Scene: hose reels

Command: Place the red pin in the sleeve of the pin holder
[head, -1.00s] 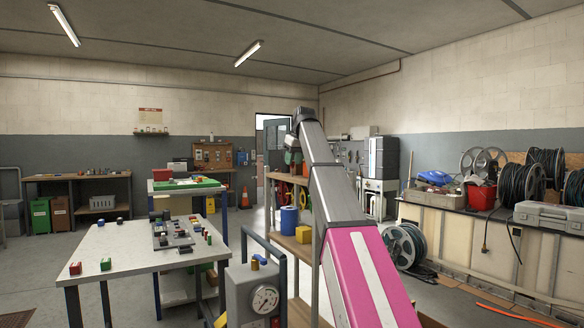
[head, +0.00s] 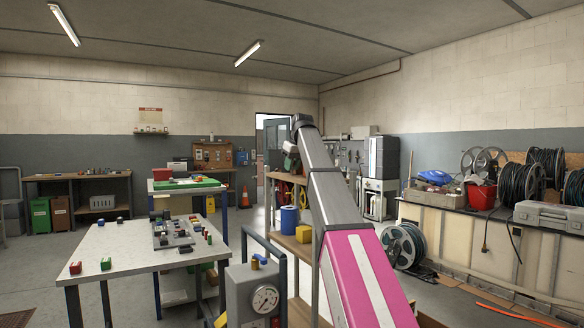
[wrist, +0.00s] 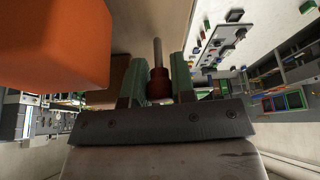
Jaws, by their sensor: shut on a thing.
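My gripper (wrist: 156,80) shows in the wrist view with its two green fingers on either side of a dark red pin (wrist: 158,84). It is shut on the pin, whose thin shaft points away from the fingers. In the head view my gripper is at the far end of the arm, small and partly hidden, and the pin cannot be made out there. I cannot tell for sure which thing is the pin holder, and no sleeve can be made out.
A large orange block (wrist: 50,45) is very near in the wrist view, left of the fingers. The white table (head: 120,252) bears a grey plate (head: 161,240) with small parts and several coloured blocks. A shelf unit with a blue can (head: 289,220) stands beside my arm.

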